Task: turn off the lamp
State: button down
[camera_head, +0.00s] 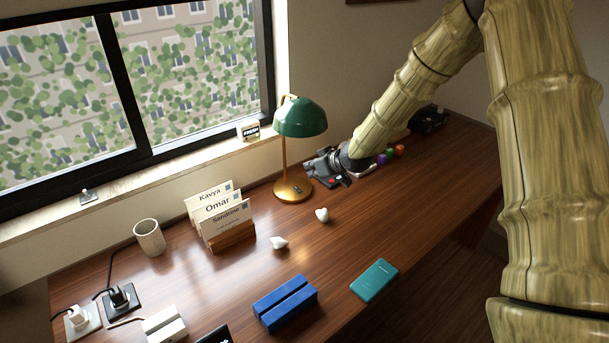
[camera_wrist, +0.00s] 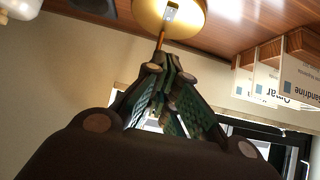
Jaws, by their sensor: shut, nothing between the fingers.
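The desk lamp has a green shade (camera_head: 300,117), a thin gold stem and a round gold base (camera_head: 292,191) on the wooden desk, below the window. A small dark switch (camera_head: 297,189) sits on top of the base. In the wrist view the gold base (camera_wrist: 146,14) is at the top with the switch plate (camera_wrist: 172,11) on it, and part of the stem shows behind the fingers. My gripper (camera_head: 311,171) is beside the stem, right of it and above the base; its shut, empty fingers (camera_wrist: 160,62) point toward the lamp. I cannot tell whether the lamp is lit.
Name cards in a wooden holder (camera_head: 231,236) stand left of the lamp. White pieces (camera_head: 322,215) lie in front. Small coloured balls (camera_head: 389,154) lie behind my gripper.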

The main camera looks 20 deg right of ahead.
jog(key=p, duration=0.2)
send_over(298, 189)
notch_tip(298, 189, down, 6)
jog(key=shift+s+r, duration=0.15)
jog(key=shift+f+p, duration=0.3)
jog(key=shift+f, duration=1.6)
jog(key=shift+w+a+f, duration=0.1)
jog(key=shift+w+f, duration=0.2)
jog(key=shift+s, duration=0.15)
jog(key=shift+s+d+f, duration=0.15)
jog(key=shift+s+d, duration=0.15)
jog(key=shift+s, duration=0.45)
